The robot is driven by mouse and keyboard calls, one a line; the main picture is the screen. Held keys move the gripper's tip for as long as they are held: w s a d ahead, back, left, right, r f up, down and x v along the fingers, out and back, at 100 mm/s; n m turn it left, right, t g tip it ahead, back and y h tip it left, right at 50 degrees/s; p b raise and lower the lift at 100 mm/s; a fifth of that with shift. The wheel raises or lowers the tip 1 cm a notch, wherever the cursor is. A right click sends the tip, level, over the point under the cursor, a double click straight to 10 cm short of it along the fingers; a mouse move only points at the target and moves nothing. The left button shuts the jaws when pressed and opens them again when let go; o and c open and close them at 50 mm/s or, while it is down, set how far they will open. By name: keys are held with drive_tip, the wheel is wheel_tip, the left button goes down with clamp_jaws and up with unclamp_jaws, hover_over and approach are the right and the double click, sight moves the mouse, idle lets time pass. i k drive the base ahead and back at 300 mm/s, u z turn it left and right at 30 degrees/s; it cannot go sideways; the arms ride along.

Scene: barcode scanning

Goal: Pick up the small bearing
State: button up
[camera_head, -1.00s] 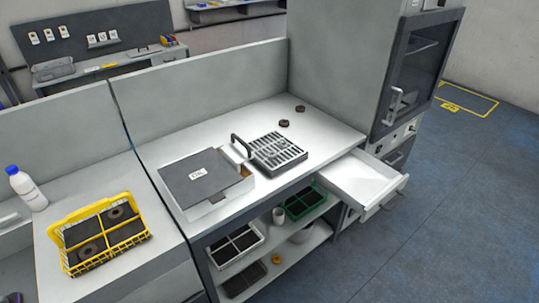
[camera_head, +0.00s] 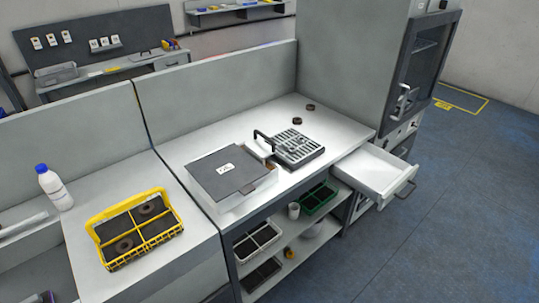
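Two dark ring-shaped parts lie on the white worktop near its back right corner, one farther back (camera_head: 310,107) and one nearer (camera_head: 297,121). Two larger-looking dark rings lie in the yellow divided crate (camera_head: 172,233), one in a back compartment (camera_head: 146,208) and one in a front compartment (camera_head: 124,244). I cannot tell for certain which ring is the small bearing. My gripper is not in view.
A box with a grey labelled lid (camera_head: 222,172) and a grey slotted tray (camera_head: 297,146) stand on the worktop. An empty white drawer (camera_head: 375,170) sticks out at right. A bottle (camera_head: 54,188) stands left of the crate. Blue floor at right is clear.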

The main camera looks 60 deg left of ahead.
sight(291, 150)
drive_tip(key=k, duration=1.25)
drive_tip(key=u, duration=3.55)
drive_tip(key=k, duration=0.1)
drive_tip(key=z, duration=2.55)
drive_tip(key=i, duration=0.35)
drive_tip(key=u, duration=1.1)
drive_tip(key=i, duration=0.4)
drive_tip(key=u, duration=0.05)
